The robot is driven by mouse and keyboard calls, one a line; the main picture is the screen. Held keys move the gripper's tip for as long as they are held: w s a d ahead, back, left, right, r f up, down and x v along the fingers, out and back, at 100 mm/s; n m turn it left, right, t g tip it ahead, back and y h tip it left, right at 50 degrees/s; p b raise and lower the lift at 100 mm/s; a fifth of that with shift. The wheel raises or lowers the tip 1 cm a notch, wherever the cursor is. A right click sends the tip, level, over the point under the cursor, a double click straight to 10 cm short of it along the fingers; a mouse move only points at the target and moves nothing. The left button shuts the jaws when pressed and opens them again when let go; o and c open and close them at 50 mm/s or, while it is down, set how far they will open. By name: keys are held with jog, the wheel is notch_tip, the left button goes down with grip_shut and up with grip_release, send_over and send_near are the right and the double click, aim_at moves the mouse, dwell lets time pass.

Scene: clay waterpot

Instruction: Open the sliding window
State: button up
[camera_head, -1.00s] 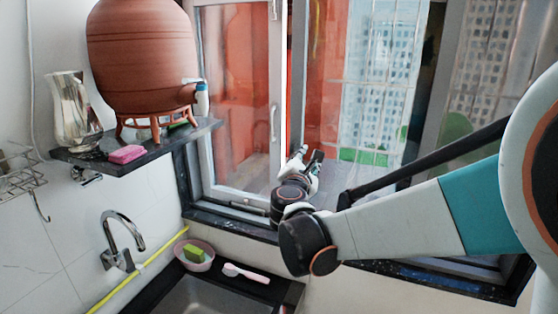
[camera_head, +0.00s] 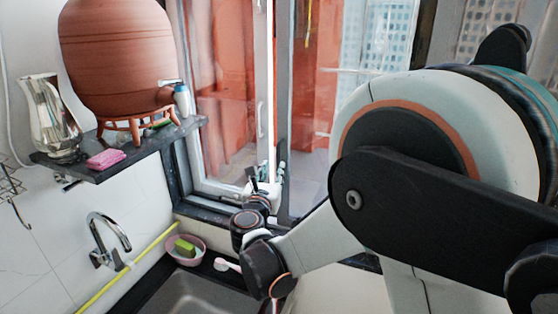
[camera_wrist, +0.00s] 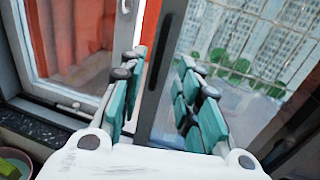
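The window has a white-framed left sash (camera_head: 262,60) with a slim vertical handle (camera_head: 261,120) on its right stile. A bright vertical strip separates this sash from a grey upright frame (camera_head: 284,90). My gripper (camera_head: 271,172) is low in front of the sash's lower right corner, below the handle. In the wrist view, its teal-padded fingers (camera_wrist: 156,90) are apart, with the dark upright frame (camera_wrist: 165,60) seen between them. Nothing is held. Whether a finger touches the sash is unclear. The white sash edge (camera_wrist: 127,40) lies left of the left finger.
Below are a faucet (camera_head: 108,235), a sink (camera_head: 195,298) and a pink bowl (camera_head: 172,257). My arm hides much of the right window.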

aim_at(278, 159)
jog(key=w, duration=0.5)
jog(key=w+d, duration=0.1)
jog(key=w, duration=0.1)
jog(key=shift+w+d, duration=0.1)
jog(key=shift+w, duration=0.2)
grip_shut()
